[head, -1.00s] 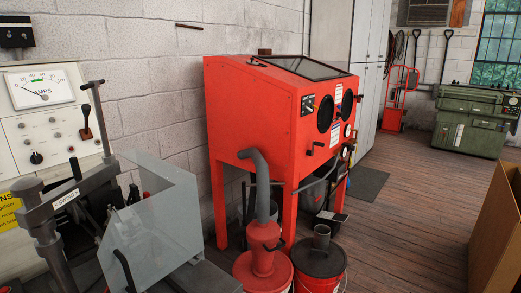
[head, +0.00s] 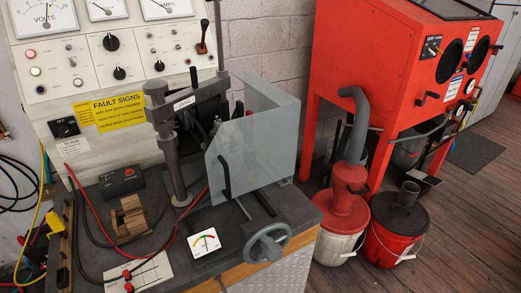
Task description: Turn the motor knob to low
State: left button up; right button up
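A white test panel stands at the left against the wall. It carries several black knobs: an upper one (head: 111,42), a lower one (head: 119,73) and one to the right (head: 159,66). A black switch box with a small rotary knob (head: 65,127) sits at the panel's lower left, beside the yellow fault-signs label (head: 118,112). The lettering at the knobs is too small to read, so I cannot tell which is the motor knob or its setting. Neither of my grippers is in view.
A dark bench (head: 215,222) below the panel holds a clamp post (head: 170,150), a clear shield (head: 262,140), a handwheel (head: 267,243), a small meter (head: 205,243) and loose cables. A red blast cabinet (head: 360,70) and two buckets stand to the right. Wooden floor is open at lower right.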

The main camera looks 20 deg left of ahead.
aim_at(119, 74)
jog(key=u, duration=1.55)
